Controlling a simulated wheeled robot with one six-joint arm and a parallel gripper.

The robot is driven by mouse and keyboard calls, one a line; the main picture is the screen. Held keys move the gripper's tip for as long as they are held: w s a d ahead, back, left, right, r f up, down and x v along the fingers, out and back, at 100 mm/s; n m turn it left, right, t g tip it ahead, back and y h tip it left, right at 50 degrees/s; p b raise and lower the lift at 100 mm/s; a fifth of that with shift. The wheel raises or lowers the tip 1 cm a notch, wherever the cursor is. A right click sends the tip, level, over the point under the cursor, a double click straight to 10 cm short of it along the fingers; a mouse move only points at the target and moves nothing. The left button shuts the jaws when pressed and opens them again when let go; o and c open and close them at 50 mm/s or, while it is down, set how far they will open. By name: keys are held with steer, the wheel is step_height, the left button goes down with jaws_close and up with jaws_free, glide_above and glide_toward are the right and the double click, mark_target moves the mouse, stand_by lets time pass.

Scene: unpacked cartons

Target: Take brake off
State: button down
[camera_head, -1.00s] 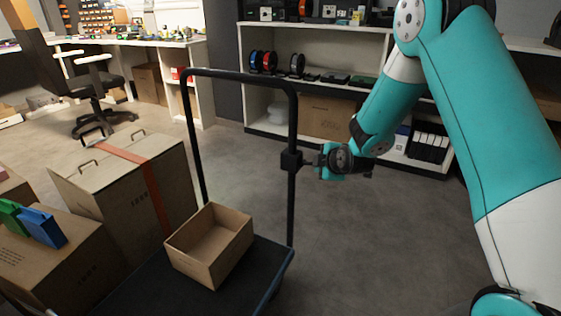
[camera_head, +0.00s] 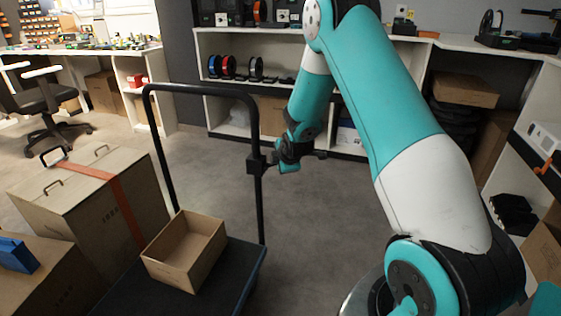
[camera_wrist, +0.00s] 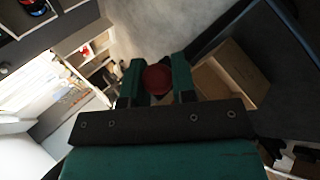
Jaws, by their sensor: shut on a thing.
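A dark flatbed trolley (camera_head: 245,262) with a tall black push handle (camera_head: 205,88) stands left of centre in the head view. A black block (camera_head: 256,165) sits on the handle's right post. My gripper (camera_head: 275,162) is right beside this block, on its right side. In the wrist view, a round dark red knob (camera_wrist: 157,79) sits between the two green fingers of my gripper (camera_wrist: 157,70), which are shut on it. In the head view the knob is hidden by the gripper, so I cannot tell how it joins the block.
An open carton (camera_head: 186,250) stands on the trolley. Taped cartons (camera_head: 75,215) stand left of it. White shelves (camera_head: 215,115) line the back, and an office chair (camera_head: 45,110) is at left. Grey floor (camera_head: 320,210) is clear behind and right of the trolley.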

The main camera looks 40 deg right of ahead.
steer(key=c, duration=0.9)
jaws_free()
steer(key=shift+w, duration=0.1)
steer(key=shift+p+v, duration=1.85)
steer(key=shift+v, duration=6.9)
